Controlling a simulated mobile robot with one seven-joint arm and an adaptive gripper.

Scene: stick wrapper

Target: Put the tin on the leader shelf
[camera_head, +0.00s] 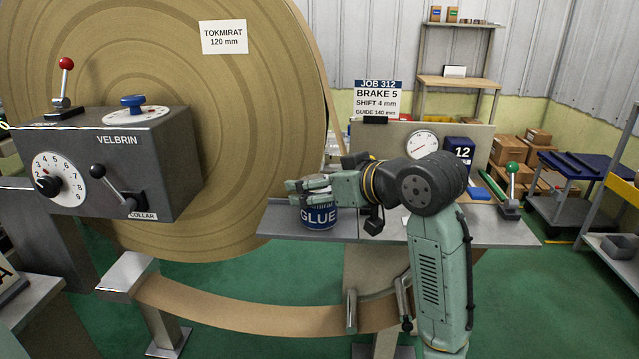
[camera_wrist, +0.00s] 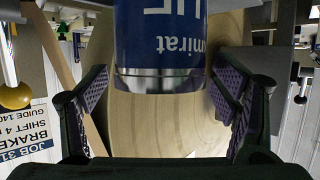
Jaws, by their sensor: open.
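The tin (camera_head: 319,219) is a dark blue can with a white "GLUE" label and a silver rim. It appears to stand upright on the left end of the grey metal shelf (camera_head: 275,222). My gripper (camera_head: 305,187) is at the tin's upper part, reaching in from the right. In the wrist view the tin (camera_wrist: 160,38) shows upside down, with its silver rim between or just beyond the fingertips of my gripper (camera_wrist: 160,78). The fingers are spread, with gaps visible on both sides of the tin. My fingers cover the tin's top in the head view.
A large brown roll (camera_head: 240,120) stands close behind the tin. A grey control box (camera_head: 130,160) with levers is at left. A brown strip (camera_head: 260,315) hangs below.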

